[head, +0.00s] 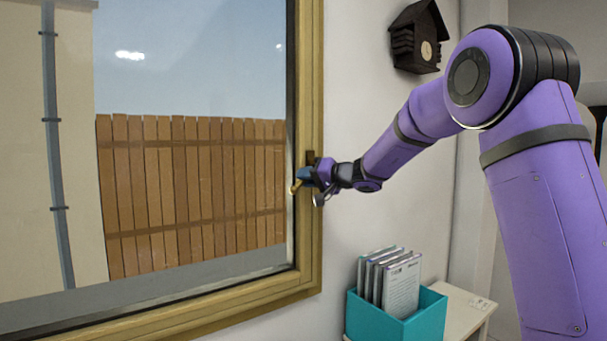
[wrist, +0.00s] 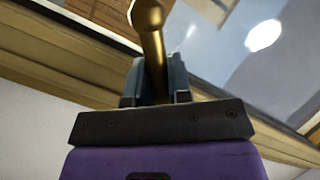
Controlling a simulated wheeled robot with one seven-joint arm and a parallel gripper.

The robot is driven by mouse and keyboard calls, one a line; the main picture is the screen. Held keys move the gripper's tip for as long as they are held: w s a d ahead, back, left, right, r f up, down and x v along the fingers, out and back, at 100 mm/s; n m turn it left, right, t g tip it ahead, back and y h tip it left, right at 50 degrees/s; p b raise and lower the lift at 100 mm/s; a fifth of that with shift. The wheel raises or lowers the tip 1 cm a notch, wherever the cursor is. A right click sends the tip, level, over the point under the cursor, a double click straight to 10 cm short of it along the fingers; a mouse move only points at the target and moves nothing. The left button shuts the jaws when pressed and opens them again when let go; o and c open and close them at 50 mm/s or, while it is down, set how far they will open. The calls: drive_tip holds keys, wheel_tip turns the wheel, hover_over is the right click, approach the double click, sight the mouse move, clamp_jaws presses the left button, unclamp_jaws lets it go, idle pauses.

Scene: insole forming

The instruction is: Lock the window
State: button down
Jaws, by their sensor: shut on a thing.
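The window (head: 190,80) has a wooden frame (head: 312,235) and fills the left of the head view. It looks flush in its frame, though I cannot tell whether it is locked. A brass handle (head: 297,187) is at the right side of the frame, largely covered by my gripper (head: 308,175). In the wrist view the handle (wrist: 151,45) runs between the two blue-grey fingers of my gripper (wrist: 156,80), with its rounded end beyond them. My gripper is shut on the handle. The handle's base is hidden behind my gripper in the head view.
A teal box (head: 385,320) with several upright booklets (head: 400,285) stands on a pale table (head: 462,308) below my arm. A dark wooden birdhouse-like clock (head: 418,38) hangs on the wall above. The wall between frame and clock is bare.

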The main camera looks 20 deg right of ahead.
drive_tip(key=shift+w+d+f+n+g+h, duration=0.1)
drive_tip(key=shift+w+d+f+n+h, duration=0.25)
drive_tip(key=shift+d+n+h, duration=0.65)
drive_tip(key=shift+w+d+f+n+g+h, duration=0.15)
drive_tip(key=shift+d+f+n+h, duration=0.3)
drive_tip(key=shift+n, duration=1)
drive_tip(key=shift+w+d+f+n+g+h, duration=0.1)
drive_tip(key=shift+w+d+f+n+h, duration=0.2)
drive_tip(key=shift+d+n+h, duration=0.75)
drive_tip(key=shift+a+n, duration=0.15)
drive_tip(key=shift+n, duration=0.15)
drive_tip(key=c, duration=1.1)
unclamp_jaws()
drive_tip(key=shift+s, duration=0.1)
drive_tip(key=v, duration=1)
drive_tip(key=shift+s+d, duration=0.25)
